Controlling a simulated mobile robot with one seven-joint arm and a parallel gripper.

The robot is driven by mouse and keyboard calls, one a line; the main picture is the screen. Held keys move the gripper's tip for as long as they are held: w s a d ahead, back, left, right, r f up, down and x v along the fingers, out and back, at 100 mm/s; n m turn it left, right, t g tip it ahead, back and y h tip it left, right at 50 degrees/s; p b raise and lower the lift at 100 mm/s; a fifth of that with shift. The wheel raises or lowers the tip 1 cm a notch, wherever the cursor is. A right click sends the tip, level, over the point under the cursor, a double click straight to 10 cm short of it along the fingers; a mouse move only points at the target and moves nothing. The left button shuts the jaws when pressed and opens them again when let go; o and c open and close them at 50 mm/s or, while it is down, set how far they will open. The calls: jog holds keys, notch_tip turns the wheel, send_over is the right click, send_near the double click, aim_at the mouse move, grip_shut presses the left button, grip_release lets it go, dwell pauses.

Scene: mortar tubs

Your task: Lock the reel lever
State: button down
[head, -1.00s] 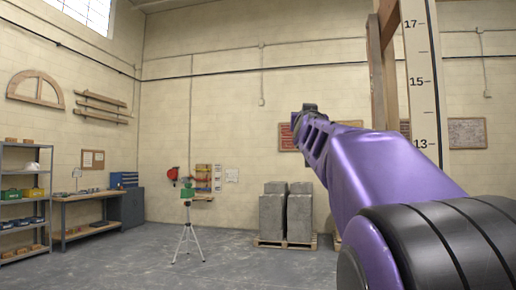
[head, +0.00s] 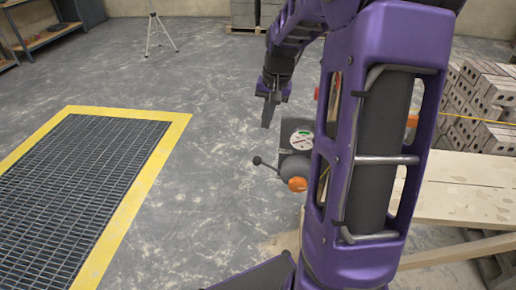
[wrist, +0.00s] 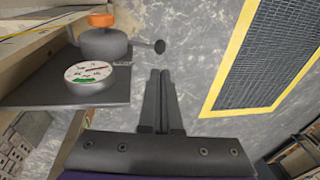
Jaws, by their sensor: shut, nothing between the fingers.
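The reel is a dark grey drum (wrist: 104,44) with an orange knob (wrist: 100,19), at the upper left of the wrist view. Its lever is a thin rod ending in a black ball (wrist: 159,46); the ball also shows in the head view (head: 257,160), pointing left of the orange knob (head: 297,184). A round dial (wrist: 84,78) with red and green markings sits beside the drum on a dark plate. My gripper (wrist: 160,73) is shut and empty, its tips apart from the lever ball. In the head view my gripper (head: 267,122) hangs above and beyond the lever. My arm hides part of the reel.
A wooden plank bench (head: 465,190) stands at the right, with stacked bricks (head: 485,100) behind it. A floor grate with a yellow border (head: 165,125) lies at the left. Open concrete floor lies between the grate and the reel. A tripod (head: 157,32) stands far back.

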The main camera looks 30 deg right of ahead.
aim_at(257, 159)
jog(key=f, duration=0.4)
jog(key=w+f+b, duration=0.1)
jog(key=f, duration=0.4)
jog(key=w+a+f, duration=0.1)
jog(key=f, duration=0.3)
jog(key=shift+w+f+b, duration=0.25)
jog(key=shift+f+b, duration=0.1)
jog(key=shift+b, duration=0.05)
jog(key=shift+w, duration=0.1)
